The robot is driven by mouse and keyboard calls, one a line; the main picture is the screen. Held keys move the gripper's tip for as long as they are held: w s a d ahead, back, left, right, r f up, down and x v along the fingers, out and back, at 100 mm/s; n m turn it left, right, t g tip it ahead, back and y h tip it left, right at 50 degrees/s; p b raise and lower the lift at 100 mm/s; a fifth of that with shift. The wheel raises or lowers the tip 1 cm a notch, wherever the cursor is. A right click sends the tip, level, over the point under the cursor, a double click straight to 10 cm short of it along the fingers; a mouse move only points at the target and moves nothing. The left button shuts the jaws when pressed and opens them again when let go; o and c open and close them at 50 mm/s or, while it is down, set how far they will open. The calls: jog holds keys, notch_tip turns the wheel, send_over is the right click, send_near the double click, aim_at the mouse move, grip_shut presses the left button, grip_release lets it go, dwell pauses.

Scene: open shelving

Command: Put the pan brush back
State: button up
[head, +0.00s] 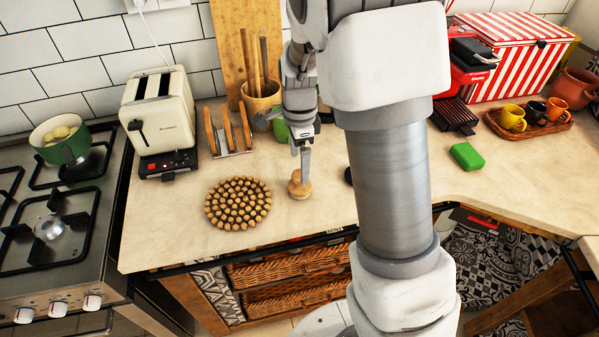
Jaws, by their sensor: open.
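A small round wooden object with a knob-like top, which looks like the pan brush (299,189), stands on the countertop (330,213) near its front edge. My gripper (302,172) points down right at the brush's top. The jaws are open, with the fingertips at or around the knob. I cannot tell whether they touch it. The fingers hide part of the brush's top.
A round trivet of wooden balls (238,204) lies left of the brush. Behind are a toast rack (229,136), toaster (158,115) and utensil pot (261,100). A green sponge (466,156) and a cup tray (530,129) are at right. My arm hides the middle.

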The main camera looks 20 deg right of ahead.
aim_at(299, 173)
notch_tip(299, 173, up, 4)
jog(key=shift+r, duration=0.2)
jog(key=s+r+n+t, duration=0.2)
jog(key=s+r+n, duration=0.5)
jog(key=s+n, duration=0.2)
jog(key=s+r+n+t, duration=0.3)
jog(key=s+r+n, duration=0.4)
jog(key=s+n, duration=0.2)
jog(key=shift+s+r+t, duration=0.25)
jog(key=shift+s+t, duration=0.05)
jog(key=shift+s, duration=0.95)
jog(key=shift+d, duration=0.15)
